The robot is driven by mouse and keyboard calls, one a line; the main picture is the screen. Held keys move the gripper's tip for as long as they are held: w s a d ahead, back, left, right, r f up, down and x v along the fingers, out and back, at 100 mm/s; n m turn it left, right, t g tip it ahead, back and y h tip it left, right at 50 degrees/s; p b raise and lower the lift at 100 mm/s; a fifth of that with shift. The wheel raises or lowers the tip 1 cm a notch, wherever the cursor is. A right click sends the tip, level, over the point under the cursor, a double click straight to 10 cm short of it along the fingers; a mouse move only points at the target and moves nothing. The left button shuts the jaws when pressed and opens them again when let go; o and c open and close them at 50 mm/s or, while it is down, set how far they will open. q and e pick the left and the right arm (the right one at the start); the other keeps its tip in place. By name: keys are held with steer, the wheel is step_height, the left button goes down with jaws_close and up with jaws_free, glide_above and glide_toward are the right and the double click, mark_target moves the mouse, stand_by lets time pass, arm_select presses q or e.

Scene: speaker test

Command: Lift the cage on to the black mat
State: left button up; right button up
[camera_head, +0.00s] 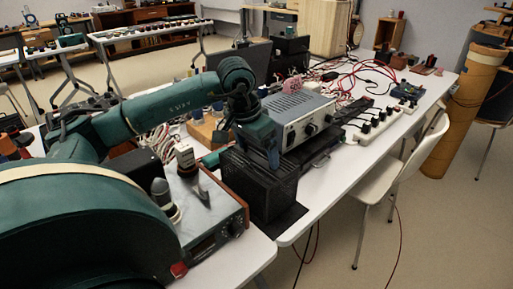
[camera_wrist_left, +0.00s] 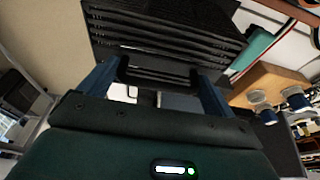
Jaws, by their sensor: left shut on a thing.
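The black slatted cage (camera_head: 256,188) is upright near the front edge of the white table, and its slats fill the top of the left wrist view (camera_wrist_left: 165,35). My left gripper (camera_head: 259,148) reaches down from above and is shut on the top of the cage. In the left wrist view its two blue fingers (camera_wrist_left: 158,70) are at either side of a black top part. The black mat (camera_head: 288,222) shows beside the cage's lower right side. The cage covers most of it, and I cannot tell whether the cage's bottom touches it. My right gripper is not in view.
A grey amplifier-like box (camera_head: 297,118) stands close behind the cage. A silver instrument box (camera_head: 205,205) is close on its left. A power strip (camera_head: 372,130) and red cables lie further right. A white chair (camera_head: 395,160) stands at the table's front.

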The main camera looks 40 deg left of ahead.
arm_select(q)
steer(key=shift+f+b, duration=0.3)
steer(key=shift+f, duration=0.05)
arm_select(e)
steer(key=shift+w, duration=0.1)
arm_select(q)
steer(key=o, duration=1.2)
steer(key=shift+o, duration=0.2)
steer(key=p+v, duration=0.2)
steer(key=v, duration=1.1)
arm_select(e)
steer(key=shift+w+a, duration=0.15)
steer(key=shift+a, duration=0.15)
arm_select(q)
steer(key=shift+s+r, duration=0.1)
